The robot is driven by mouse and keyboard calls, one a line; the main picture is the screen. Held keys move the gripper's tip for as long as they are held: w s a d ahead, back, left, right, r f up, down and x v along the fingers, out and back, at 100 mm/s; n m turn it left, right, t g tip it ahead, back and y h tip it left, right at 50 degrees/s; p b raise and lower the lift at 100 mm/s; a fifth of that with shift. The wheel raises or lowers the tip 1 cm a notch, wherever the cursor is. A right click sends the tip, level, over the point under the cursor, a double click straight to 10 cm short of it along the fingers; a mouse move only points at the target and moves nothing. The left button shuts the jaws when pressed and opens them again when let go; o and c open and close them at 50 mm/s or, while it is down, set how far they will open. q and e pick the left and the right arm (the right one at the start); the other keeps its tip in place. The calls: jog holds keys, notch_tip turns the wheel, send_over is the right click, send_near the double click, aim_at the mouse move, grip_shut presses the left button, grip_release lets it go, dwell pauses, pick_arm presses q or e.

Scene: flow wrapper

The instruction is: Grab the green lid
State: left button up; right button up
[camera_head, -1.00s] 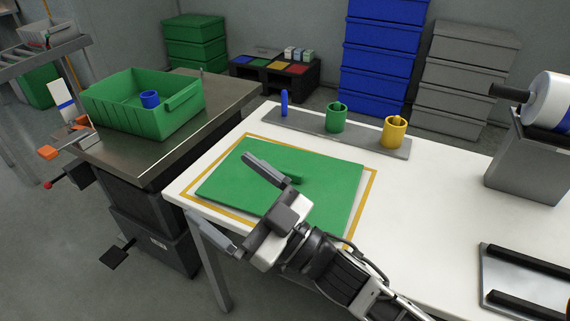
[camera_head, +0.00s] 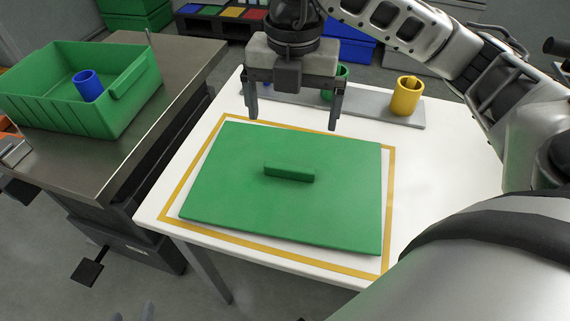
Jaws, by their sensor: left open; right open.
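The green lid (camera_head: 235,190) lies flat on the white table inside a yellow-orange outline. It is a rectangular plate with a raised bar handle (camera_head: 289,173) at its middle. My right gripper (camera_head: 293,120) is open and empty, fingers pointing down, above the lid's far edge and beyond the handle, apart from it. Its arm comes in from the right. Small grey tips at the bottom edge, left of centre, appear to be my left gripper (camera_head: 133,314); the rest of it is out of frame.
A green bin (camera_head: 60,115) with a blue cup (camera_head: 88,86) stands on the metal table at left. Behind the lid, a grey strip (camera_head: 380,113) holds a yellow mug (camera_head: 407,96) and a green mug (camera_head: 342,77), partly behind my gripper. My arm covers the right side.

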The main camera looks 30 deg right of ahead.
send_over(290, 167)
jog(key=f, duration=0.7)
jog(key=shift+s+a+f+b, duration=0.15)
jog(key=shift+s+f+b, duration=0.2)
jog(key=shift+s+f, duration=0.05)
jog(key=f, duration=0.3)
jog(key=w+f, duration=0.1)
jog(key=f, duration=0.1)
jog(key=shift+f, duration=0.3)
jog(key=c, duration=0.9)
